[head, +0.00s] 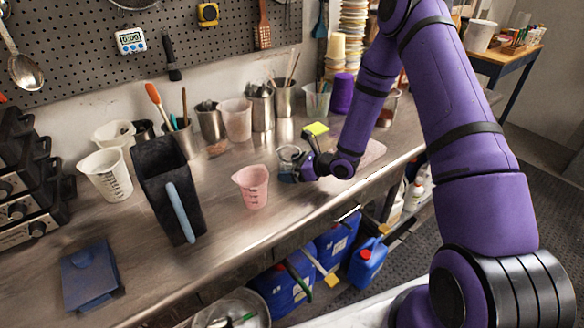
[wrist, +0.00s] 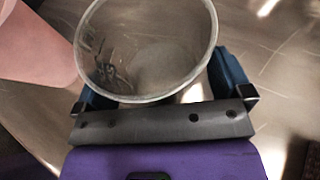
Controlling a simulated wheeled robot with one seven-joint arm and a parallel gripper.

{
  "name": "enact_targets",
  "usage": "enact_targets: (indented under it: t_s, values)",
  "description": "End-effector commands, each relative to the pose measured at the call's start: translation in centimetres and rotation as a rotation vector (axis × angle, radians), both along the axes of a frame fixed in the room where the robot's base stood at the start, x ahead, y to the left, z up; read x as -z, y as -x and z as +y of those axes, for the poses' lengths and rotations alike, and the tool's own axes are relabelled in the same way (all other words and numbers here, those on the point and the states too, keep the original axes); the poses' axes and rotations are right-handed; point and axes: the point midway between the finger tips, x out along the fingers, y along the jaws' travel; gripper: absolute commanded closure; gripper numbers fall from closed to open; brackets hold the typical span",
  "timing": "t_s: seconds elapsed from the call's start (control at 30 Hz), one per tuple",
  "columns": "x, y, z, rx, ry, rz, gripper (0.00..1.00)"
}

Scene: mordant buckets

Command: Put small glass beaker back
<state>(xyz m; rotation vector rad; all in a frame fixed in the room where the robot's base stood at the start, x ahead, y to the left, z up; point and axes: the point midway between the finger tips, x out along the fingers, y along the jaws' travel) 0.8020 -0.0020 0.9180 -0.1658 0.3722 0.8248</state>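The small glass beaker (head: 288,157) is clear and round and appears to stand upright on the steel counter, right of the pink measuring jug. In the wrist view the beaker (wrist: 150,50) shows its open mouth and looks empty. My gripper (head: 296,166) is low over the counter at the beaker. In the wrist view my gripper (wrist: 163,90) has its two blue fingers well apart, one on each side of the beaker. The rim hides part of the left finger. I cannot tell whether both fingers press on the glass.
The pink measuring jug (head: 253,187) stands close left, also at the wrist view's edge (wrist: 35,35). Tool pots (head: 262,107) line the back. Counter in front is clear.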

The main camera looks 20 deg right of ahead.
Motion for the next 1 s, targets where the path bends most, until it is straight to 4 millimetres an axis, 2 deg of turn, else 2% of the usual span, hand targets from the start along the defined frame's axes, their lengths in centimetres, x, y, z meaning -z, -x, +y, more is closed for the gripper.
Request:
enact_targets:
  t_s: [0.17,0.27,0.7,1.0]
  values:
    - [-0.3,0.0,0.0,0.000,0.000,-0.001,0.03]
    - [-0.7,0.4,-0.7,0.002,0.001,-0.001,0.03]
    - [-3.8,5.6,-6.3,0.004,0.001,-0.001,0.03]
    - [-4.9,7.3,-8.2,0.001,0.001,-0.001,0.03]
